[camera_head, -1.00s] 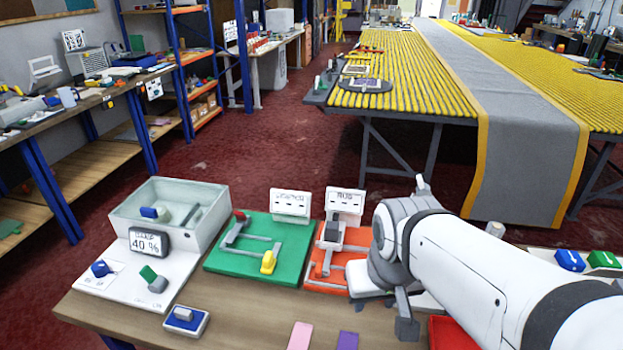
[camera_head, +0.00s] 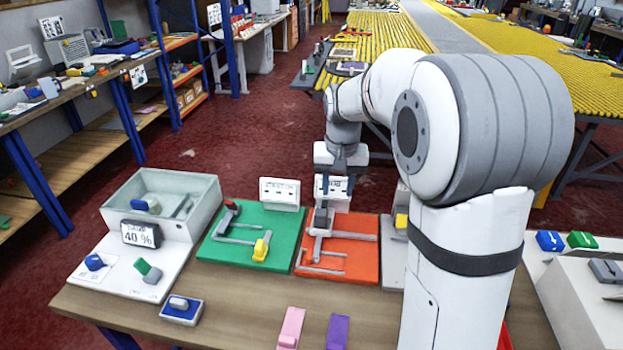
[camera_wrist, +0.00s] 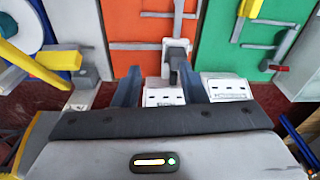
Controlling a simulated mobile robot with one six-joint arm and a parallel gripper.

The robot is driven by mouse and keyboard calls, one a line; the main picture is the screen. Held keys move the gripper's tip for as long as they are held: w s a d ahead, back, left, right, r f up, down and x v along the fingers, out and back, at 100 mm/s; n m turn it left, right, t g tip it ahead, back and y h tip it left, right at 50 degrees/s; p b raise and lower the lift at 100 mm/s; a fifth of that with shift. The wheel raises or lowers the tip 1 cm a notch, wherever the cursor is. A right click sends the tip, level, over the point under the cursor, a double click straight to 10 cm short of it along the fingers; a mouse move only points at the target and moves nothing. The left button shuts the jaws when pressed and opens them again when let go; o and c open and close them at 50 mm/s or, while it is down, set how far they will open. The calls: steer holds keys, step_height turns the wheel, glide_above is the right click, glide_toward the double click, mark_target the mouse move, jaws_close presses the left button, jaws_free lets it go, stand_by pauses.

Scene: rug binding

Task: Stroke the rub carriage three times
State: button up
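The orange station board (camera_head: 362,262) sits on the bench with pale metal rails and a label plate (camera_head: 334,188) at its back edge, which appears to read RUB. The carriage (camera_head: 320,222), a grey block with a dark upright grip, sits at the board's back end. In the wrist view the carriage (camera_wrist: 176,50) lies near the fingertip on the right of the picture. My gripper (camera_wrist: 160,78) is open, its two blue fingers spread, above the back of the orange board. In the head view my gripper's fingers partly overlap the label plate. I cannot tell whether they touch the carriage.
The green board (camera_head: 285,240) with a yellow handle stands close to the left. A clear-walled tank (camera_head: 187,213) and a 40 % display (camera_head: 140,233) stand further left. A grey station with a yellow part (camera_head: 401,222) is close to the right.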

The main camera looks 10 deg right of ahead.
steer(key=m+g+p, duration=0.1)
glide_above(324, 203)
steer(key=f, duration=0.7)
steer(key=shift+s+d+f, duration=0.1)
steer(key=shift+s+f, duration=0.15)
steer(key=shift+f, duration=0.15)
steer(key=shift+w+f, duration=0.15)
steer(key=shift+f, duration=0.5)
step_height(324, 203, down, 7)
steer(key=shift+r+p, duration=0.1)
steer(key=shift+p, duration=0.65)
steer(key=shift+c, duration=0.4)
jaws_close()
